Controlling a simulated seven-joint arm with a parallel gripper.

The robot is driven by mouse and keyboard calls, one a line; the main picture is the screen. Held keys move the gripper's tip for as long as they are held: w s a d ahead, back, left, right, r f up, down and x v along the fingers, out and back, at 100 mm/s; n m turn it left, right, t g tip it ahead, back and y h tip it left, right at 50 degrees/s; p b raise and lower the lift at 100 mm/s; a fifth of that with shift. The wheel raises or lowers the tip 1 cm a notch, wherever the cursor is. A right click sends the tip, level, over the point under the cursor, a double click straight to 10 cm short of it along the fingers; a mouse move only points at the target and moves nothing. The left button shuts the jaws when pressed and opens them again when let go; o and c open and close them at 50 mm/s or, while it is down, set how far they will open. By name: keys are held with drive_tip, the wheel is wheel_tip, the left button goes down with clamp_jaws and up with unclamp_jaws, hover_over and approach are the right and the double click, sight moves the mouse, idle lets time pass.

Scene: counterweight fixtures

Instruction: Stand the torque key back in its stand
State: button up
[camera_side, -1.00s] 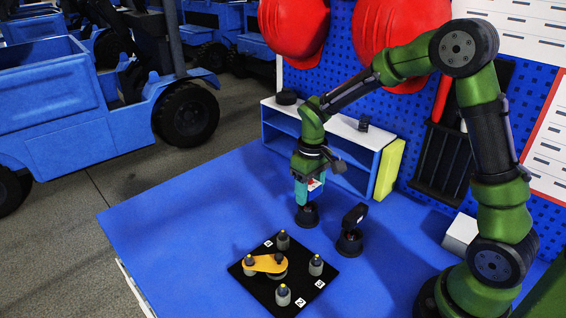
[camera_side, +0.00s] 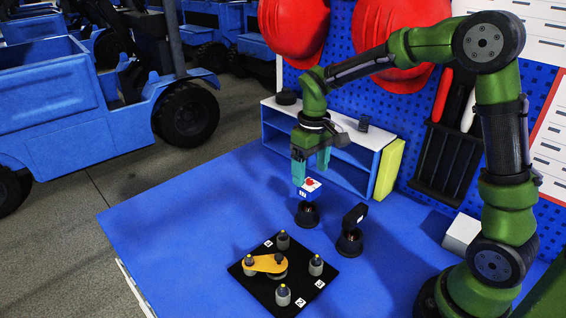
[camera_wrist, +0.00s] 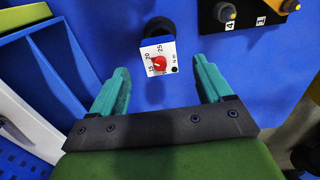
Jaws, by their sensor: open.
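The torque key has a white-topped blue head (camera_side: 309,189) with a red dial. It stands upright in a round black stand (camera_side: 307,215) on the blue bench. In the wrist view the dial face (camera_wrist: 167,50) shows numbers, and part of the dark stand (camera_wrist: 157,25) shows behind it. The key's lower part is hidden in the stand. My gripper (camera_side: 311,177) is open just above the key's head, its teal fingers apart on either side, with nothing between them held.
A second black tool (camera_side: 355,214) stands in another black stand (camera_side: 349,244) to the right. A black plate (camera_side: 262,288) with several grey posts and a yellow arm (camera_side: 268,263) lies in front. A blue and white shelf (camera_side: 343,178) stands behind.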

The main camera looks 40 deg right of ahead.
wheel_tip(320, 180, up, 6)
drive_tip(key=r, duration=0.1)
drive_tip(key=s+a+r+m+t+y, duration=0.1)
drive_tip(key=s+a+m+t, duration=0.1)
drive_tip(key=s, duration=0.6)
drive_tip(key=s+a+r+m+t+y, duration=0.1)
drive_tip(key=s+a+r+m+t, duration=0.1)
drive_tip(key=s+t, duration=0.3)
drive_tip(key=s, duration=0.4)
drive_tip(key=shift+a+r, duration=0.2)
drive_tip(key=shift+a, duration=0.2)
drive_tip(key=shift+w, duration=0.1)
